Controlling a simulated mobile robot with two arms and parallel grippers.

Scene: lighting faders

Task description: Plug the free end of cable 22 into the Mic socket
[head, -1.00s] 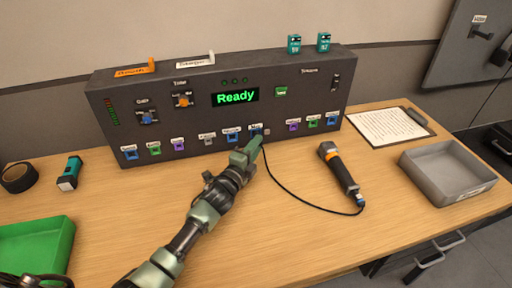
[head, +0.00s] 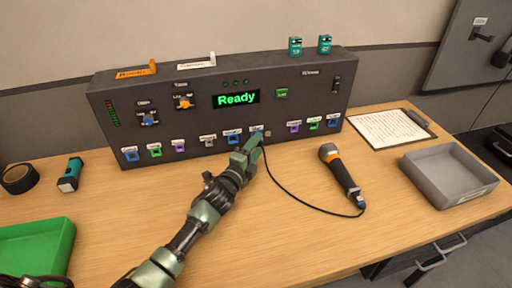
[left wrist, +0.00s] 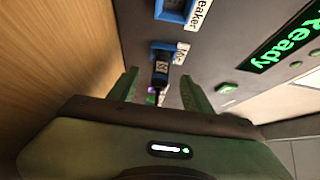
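The dark plug (left wrist: 160,72) of cable 22 points at the blue Mic socket (left wrist: 165,47) in the left wrist view. Its front end meets the socket; I cannot tell how deep it sits. My left gripper (left wrist: 158,78) has its fingers spread on both sides of the plug, with gaps visible. In the head view, my left gripper (head: 256,142) is close to the front of the console (head: 215,125), hiding most of the plug. The black cable (head: 290,193) runs from there to the microphone (head: 340,170) on the table. My right gripper is not in view.
Other coloured sockets flank the Mic one along the console's lower edge. A grey tray (head: 451,190) and a clipboard (head: 390,128) are at the right. A green tray (head: 62,250), black tape roll (head: 18,178) and teal item (head: 70,174) are at the left. The front middle table is clear.

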